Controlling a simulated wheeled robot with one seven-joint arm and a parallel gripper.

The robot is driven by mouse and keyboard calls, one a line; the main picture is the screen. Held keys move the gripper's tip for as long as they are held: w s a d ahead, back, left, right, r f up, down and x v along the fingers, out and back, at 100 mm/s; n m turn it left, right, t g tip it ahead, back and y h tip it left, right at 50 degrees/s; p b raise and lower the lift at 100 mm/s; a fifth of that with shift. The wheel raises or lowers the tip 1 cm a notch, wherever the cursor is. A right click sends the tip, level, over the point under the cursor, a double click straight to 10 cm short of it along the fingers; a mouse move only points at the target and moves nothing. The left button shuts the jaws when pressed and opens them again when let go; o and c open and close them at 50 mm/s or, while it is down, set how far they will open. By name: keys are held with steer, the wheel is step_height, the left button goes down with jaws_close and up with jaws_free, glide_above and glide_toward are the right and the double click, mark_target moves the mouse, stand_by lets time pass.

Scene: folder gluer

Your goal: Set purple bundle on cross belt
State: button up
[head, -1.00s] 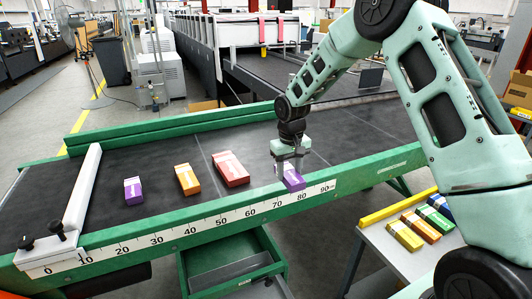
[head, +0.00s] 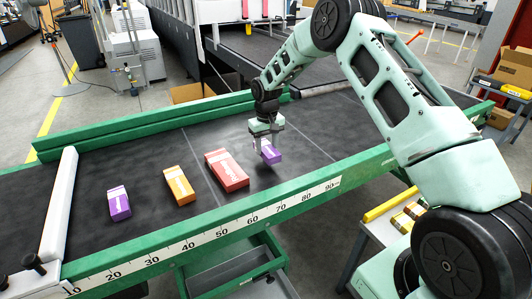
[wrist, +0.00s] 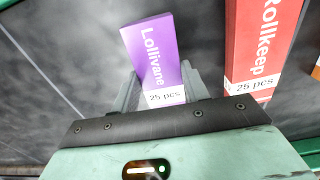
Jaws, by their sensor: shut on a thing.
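My gripper (head: 262,150) is shut on a purple bundle (head: 271,154) over the dark cross belt (head: 310,135), to the right of the red bundle. In the wrist view the held purple bundle (wrist: 160,52) reads "Lollivane" and "25 pcs" and sits between the fingers. I cannot tell for sure whether it touches the belt. Another purple bundle (head: 119,203) lies on the belt at the left. An orange bundle (head: 179,186) and a red bundle (head: 227,170) lie between the two purple ones. The red bundle also shows in the wrist view (wrist: 262,40), reading "Rollkeep", apart from the held one.
A green rail with a number scale (head: 215,231) runs along the belt's near edge. A white bar (head: 60,205) crosses the belt at the left. A side table with a yellow edge (head: 390,203) holds bundles, partly hidden by my arm. Belt room is free to the right.

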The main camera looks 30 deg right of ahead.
mark_target(267, 148)
steer(key=shift+f+p, duration=0.5)
steer(key=shift+f, duration=1.45)
steer(key=shift+f, duration=0.15)
steer(key=o, duration=1)
